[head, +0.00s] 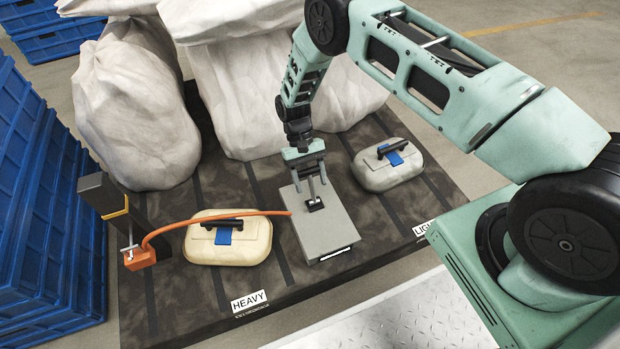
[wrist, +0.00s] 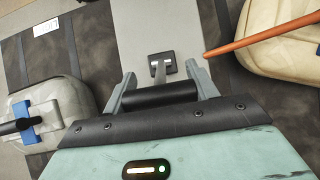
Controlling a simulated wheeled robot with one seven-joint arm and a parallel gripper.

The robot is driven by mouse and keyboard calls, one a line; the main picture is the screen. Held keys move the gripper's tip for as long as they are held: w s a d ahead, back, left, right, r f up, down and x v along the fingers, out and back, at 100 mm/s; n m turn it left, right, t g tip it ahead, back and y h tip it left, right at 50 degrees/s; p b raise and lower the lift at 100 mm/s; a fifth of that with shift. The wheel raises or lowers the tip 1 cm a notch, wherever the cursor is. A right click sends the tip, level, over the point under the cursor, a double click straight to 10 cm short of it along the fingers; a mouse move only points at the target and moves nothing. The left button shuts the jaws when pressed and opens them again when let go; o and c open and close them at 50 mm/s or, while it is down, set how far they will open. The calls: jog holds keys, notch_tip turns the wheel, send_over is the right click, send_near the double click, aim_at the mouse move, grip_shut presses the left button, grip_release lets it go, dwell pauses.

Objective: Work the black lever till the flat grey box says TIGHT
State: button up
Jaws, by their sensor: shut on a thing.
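The flat grey box (head: 335,228) lies on the dark platform between two rounded cases. A pale display strip (head: 340,253) is on its front edge; its text is too small to read. The black lever's pivot block (head: 314,204) sits on the box's top, and in the wrist view a grey stem runs from the block (wrist: 161,64) to a black cylindrical grip (wrist: 158,95). My gripper (head: 312,182) is above the box. In the wrist view, my gripper (wrist: 163,88) has its two grey fingers at the grip's ends, shut on it.
An orange hose (head: 215,215) arches from an orange block (head: 140,259) to the box, passing over the cream case (head: 215,250) by the HEAVY label (head: 249,301). A grey case (head: 375,177) lies right. White sacks (head: 240,80) stand behind; blue crates (head: 50,210) are left.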

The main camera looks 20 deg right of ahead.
jog(key=shift+w+r, duration=0.2)
jog(key=shift+w, duration=0.1)
jog(key=o, duration=1.4)
jog(key=shift+s+f, duration=0.1)
jog(key=shift+s, duration=0.05)
jog(key=p+v, duration=0.3)
jog(key=v, duration=1.4)
jog(key=shift+p, duration=0.35)
